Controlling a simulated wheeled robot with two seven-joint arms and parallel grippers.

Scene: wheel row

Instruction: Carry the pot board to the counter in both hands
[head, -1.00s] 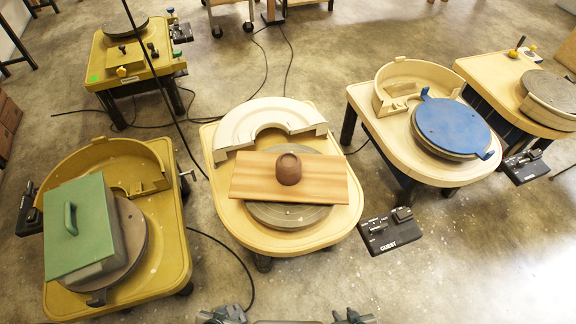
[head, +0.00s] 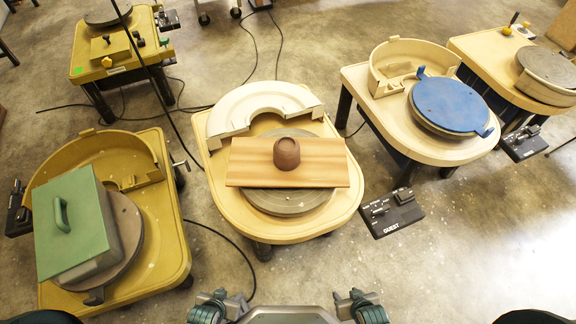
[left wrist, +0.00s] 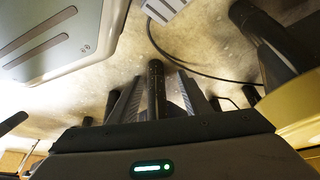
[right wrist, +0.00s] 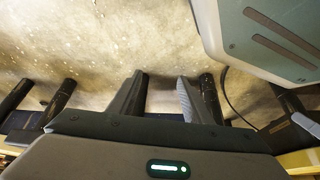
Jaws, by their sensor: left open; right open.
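The pot board (head: 325,165) is a reddish wooden board lying across the grey wheel head (head: 290,202) of the middle pottery wheel. A small brown pot (head: 286,154) stands upright near the middle of the board. My left gripper (head: 217,300) and right gripper (head: 358,298) are at the bottom edge of the head view, well short of the board. The left wrist view shows the left gripper's fingers (left wrist: 160,100) apart and empty. The right wrist view shows the right gripper's fingers (right wrist: 160,98) apart and empty. Neither wrist view shows the board.
A white splash pan (head: 262,104) sits behind the board. A wheel with a green box (head: 75,225) stands left; one with a blue disc (head: 450,103) stands right. A black pedal labelled GUEST (head: 390,212) lies on the floor. Open floor (head: 430,270) lies at front right.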

